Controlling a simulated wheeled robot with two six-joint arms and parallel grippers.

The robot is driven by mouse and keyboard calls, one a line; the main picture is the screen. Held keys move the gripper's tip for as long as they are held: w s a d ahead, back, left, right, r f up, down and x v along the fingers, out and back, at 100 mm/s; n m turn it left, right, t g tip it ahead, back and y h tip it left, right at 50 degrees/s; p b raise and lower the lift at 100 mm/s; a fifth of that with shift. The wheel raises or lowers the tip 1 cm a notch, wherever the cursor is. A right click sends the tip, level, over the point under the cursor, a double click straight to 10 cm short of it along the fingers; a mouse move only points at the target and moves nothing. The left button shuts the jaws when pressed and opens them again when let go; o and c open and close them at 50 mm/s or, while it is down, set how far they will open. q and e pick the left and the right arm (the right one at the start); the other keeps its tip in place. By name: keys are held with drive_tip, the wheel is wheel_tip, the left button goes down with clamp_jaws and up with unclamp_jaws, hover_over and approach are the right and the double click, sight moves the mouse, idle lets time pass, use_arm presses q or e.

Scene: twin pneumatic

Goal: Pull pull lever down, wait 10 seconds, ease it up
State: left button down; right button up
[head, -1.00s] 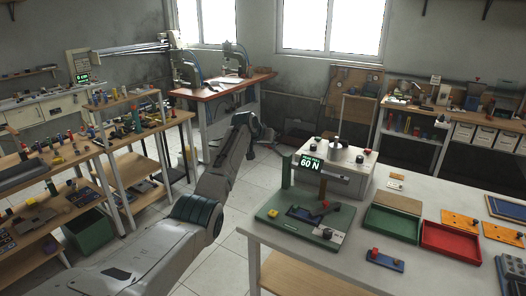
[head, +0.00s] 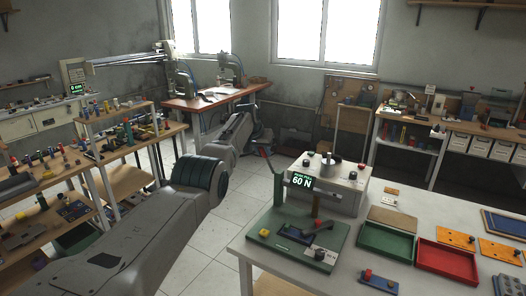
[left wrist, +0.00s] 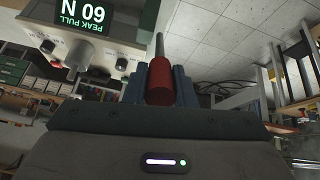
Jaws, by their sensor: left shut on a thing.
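The pull lever's red grip (left wrist: 160,82) on a thin metal rod is between the blue fingers of my left gripper (left wrist: 160,88) in the left wrist view. The gripper is shut on it. In the head view my left gripper (head: 266,148) is small, beyond the forearm, at the left of the white test box; its fingers and the grip are not clear there. The box's green display (head: 302,181) reads PEAK PULL 60 N. That display shows upside down in the left wrist view (left wrist: 88,22). My right gripper is not in view.
The white test box (head: 350,192) stands on a white table, behind a green base plate (head: 298,244) with a green post. A green tray (head: 387,242) and a red tray (head: 447,262) are right of it. Shelves (head: 105,165) stand close to the left.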

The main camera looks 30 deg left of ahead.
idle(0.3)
use_arm(q)
drive_tip(key=c, duration=1.2)
unclamp_jaws()
drive_tip(key=shift+f, duration=0.1)
drive_tip(key=shift+r, duration=0.2)
drive_tip(key=b+v, duration=0.4)
drive_tip(key=v, duration=0.6)
drive_tip(key=shift+r+b, duration=0.15)
drive_tip(key=shift+b, duration=0.25)
drive_tip(key=shift+s+d, duration=0.1)
drive_tip(key=shift+s, duration=0.05)
